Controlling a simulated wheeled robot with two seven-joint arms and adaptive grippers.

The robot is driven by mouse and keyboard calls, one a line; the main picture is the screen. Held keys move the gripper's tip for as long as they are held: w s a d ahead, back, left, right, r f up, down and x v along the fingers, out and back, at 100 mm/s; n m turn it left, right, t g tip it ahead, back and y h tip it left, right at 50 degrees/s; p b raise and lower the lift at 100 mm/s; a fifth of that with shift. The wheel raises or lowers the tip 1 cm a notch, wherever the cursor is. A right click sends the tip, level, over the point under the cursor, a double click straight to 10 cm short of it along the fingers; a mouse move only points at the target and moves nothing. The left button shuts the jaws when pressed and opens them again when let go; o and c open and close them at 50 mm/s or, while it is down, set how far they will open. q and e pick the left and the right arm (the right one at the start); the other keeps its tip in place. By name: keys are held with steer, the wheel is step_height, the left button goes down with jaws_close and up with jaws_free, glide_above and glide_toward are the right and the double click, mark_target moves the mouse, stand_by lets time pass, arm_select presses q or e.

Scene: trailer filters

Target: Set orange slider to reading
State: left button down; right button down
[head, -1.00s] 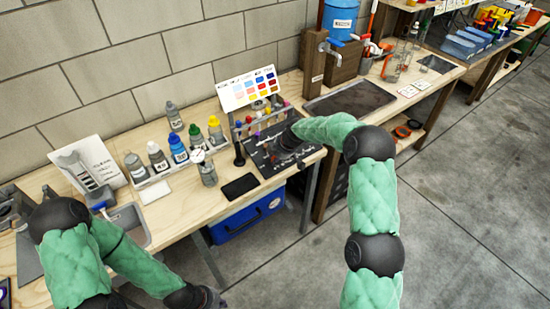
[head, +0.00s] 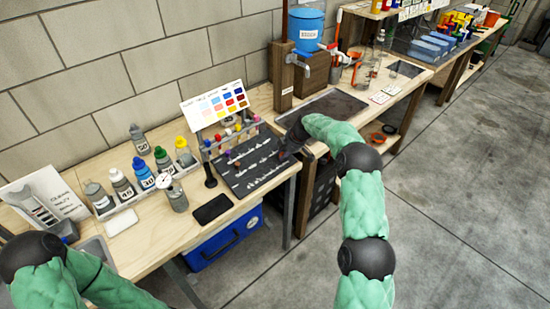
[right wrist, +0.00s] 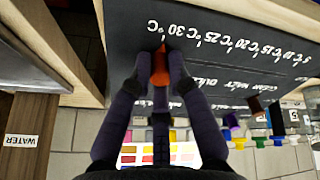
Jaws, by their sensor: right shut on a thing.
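The dark slider board (head: 245,175) lies on the near bench, with white markings and a temperature scale. In the right wrist view, the board (right wrist: 235,65) appears upside down, with its labels running up to 30 °C. My right gripper (right wrist: 161,66) is shut on the orange slider (right wrist: 160,70), whose pointed tip is close to the 30 °C label. In the head view my right gripper (head: 287,146) is at the board's right end, and the orange slider is hidden there. My left gripper is out of view.
Behind the board stand a colour chart (head: 215,105) and a rack of coloured caps (head: 230,133). Bottles (head: 144,173), a gauge (head: 173,192) and a black phone-like slab (head: 212,208) are to the left. A water container (head: 306,30) stands on the adjoining bench.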

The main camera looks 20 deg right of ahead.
steer(key=shift+w+d, duration=0.1)
steer(key=shift+d, duration=0.1)
steer(key=c, duration=1.2)
jaws_free()
steer(key=shift+d, duration=0.1)
steer(key=shift+o, duration=0.2)
steer(key=v, duration=1.2)
steer(key=shift+f, duration=0.1)
